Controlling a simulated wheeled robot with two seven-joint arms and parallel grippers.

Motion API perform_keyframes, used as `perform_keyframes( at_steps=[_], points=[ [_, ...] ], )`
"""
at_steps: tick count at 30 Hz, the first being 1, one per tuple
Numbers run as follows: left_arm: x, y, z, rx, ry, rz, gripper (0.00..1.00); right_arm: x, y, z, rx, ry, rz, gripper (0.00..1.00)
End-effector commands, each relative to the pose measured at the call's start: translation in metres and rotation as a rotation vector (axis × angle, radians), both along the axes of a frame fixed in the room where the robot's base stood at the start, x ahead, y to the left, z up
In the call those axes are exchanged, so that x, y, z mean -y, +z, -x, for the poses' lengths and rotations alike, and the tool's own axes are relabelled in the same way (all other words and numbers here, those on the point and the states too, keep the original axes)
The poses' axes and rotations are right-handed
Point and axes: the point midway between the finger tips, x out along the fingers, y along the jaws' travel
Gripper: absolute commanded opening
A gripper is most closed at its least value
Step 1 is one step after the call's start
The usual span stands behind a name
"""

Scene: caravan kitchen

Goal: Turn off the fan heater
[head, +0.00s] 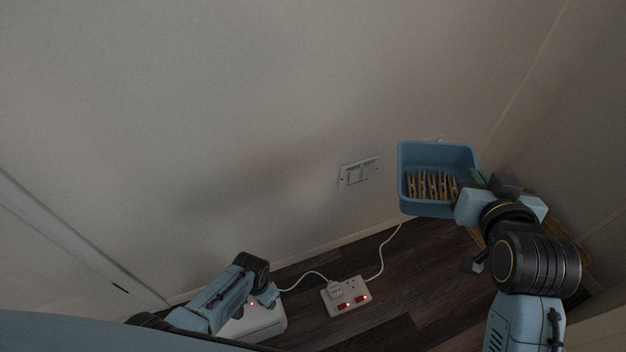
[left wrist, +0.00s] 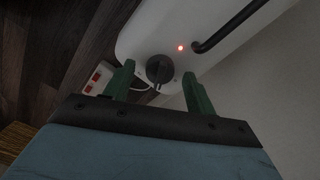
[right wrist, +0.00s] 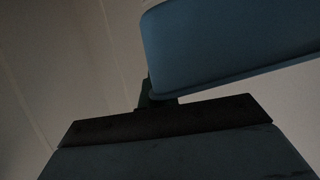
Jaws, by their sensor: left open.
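The fan heater is a white box (head: 262,322) on the floor, partly behind my left arm in the head view. In the left wrist view the heater (left wrist: 215,18) shows a dark round knob (left wrist: 159,69), a lit red lamp (left wrist: 180,48) and a black handle (left wrist: 235,25). My left gripper (left wrist: 160,82) is open, its green fingers on either side of the knob, with no contact visible. My right gripper (right wrist: 158,90) is shut at the edge of a blue basket (head: 408,208) of wooden pegs (head: 430,187); its fingertips are partly hidden by the basket (right wrist: 230,45).
A white power strip (head: 334,307) with lit red switches lies on the dark floor right of the heater. White cables (head: 305,277) run from it to the heater and up the wall. A switch plate (head: 357,174) is on the wall. Something wicker (head: 580,245) stands behind my right arm.

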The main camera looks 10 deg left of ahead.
Motion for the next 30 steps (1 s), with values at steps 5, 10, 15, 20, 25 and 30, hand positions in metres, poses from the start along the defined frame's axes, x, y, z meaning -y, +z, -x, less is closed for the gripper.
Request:
perform_keyframes(
  at_steps=[5,10,15,20,25,30],
  points=[
    [0.0001,-0.0044,-0.0003,0.0,0.0,0.0,0.56,0.0,-0.0032,-0.0001,0.002,0.0,0.0,0.0],
    [0.0003,-0.0039,-0.0003,0.0,0.0,0.0,0.56,0.0,-0.0026,-0.0001,0.002,0.0,0.0,0.0],
    [0.0002,-0.0039,-0.0002,0.001,0.0,0.0,0.39,0.0,-0.0026,-0.0001,0.002,0.0,0.0,0.0],
    [0.0003,-0.0039,-0.0002,0.001,0.0,0.0,0.18,0.0,-0.0027,-0.0001,0.001,0.0,0.0,0.0],
    [0.0003,-0.0039,-0.0001,0.0,0.003,0.0,0.11,0.0,-0.0026,-0.0001,0.001,0.0,0.0,0.0],
    [0.0005,-0.0036,-0.0002,0.001,0.032,0.0,0.11,0.0,-0.0014,-0.0001,0.001,0.0,0.0,0.0]
  ],
)
